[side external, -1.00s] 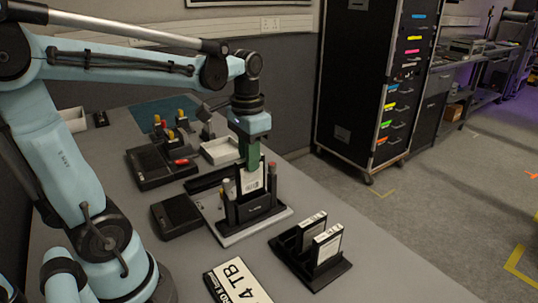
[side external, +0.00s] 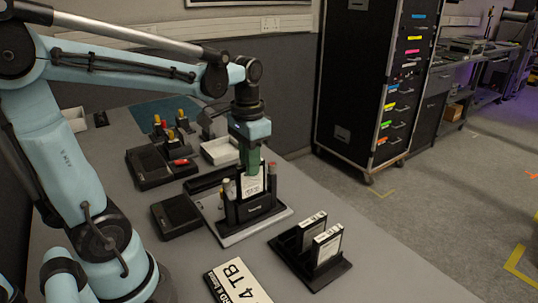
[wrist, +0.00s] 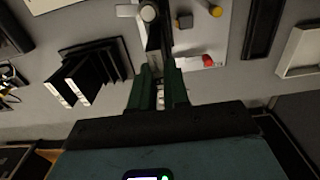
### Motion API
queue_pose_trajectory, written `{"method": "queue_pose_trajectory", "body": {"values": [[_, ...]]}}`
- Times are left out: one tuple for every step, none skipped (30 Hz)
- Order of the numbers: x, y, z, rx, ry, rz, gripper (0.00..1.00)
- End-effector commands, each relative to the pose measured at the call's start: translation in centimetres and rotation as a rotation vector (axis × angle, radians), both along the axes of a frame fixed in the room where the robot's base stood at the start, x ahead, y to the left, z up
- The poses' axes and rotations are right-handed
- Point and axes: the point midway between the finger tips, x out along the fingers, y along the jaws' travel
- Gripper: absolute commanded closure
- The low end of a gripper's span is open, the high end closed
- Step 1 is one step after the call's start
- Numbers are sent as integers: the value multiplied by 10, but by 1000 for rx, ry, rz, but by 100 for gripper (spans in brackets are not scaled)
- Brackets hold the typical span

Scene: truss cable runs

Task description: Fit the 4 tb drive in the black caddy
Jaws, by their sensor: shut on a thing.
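My gripper (side external: 250,168), with green fingers, is shut on a drive (side external: 251,187) with a white label. The drive is upright, its lower part hidden behind the front of the black caddy (side external: 257,209). It appears to be between the caddy's side posts; how deep it sits, and whether it is seated, I cannot tell. The label is too small to read. In the wrist view my gripper's fingers (wrist: 159,90) close on the drive, mostly hidden between them. A sign reading "4 TB" (side external: 238,281) lies at the front of the table.
A black rack (side external: 318,270) holding two upright drives (side external: 327,245) stands right of the caddy. The caddy stands on a light plate (side external: 232,238). A black box (side external: 176,215) lies left of it. A white tray (side external: 220,151) and a black tool tray (side external: 160,168) are behind.

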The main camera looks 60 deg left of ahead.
Motion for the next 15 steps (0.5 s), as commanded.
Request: {"method": "queue_pose_trajectory", "body": {"values": [[0, 0, 0, 0, 0, 0, 100], [0, 0, 0, 0, 0, 0, 100], [0, 0, 0, 0, 0, 0, 100], [0, 0, 0, 0, 0, 0, 100], [0, 0, 0, 0, 0, 0, 100], [0, 0, 0, 0, 0, 0, 100], [0, 0, 0, 0, 0, 0, 100], [0, 0, 0, 0, 0, 0, 100], [0, 0, -1, 0, 0, 0, 100], [0, 0, -1, 0, 0, 0, 100], [0, 0, -2, 0, 0, 0, 100], [0, 0, -3, 0, 0, 0, 100], [0, 0, -4, 0, 0, 0, 100], [0, 0, -5, 0, 0, 0, 100], [0, 0, -6, 0, 0, 0, 100]]}}
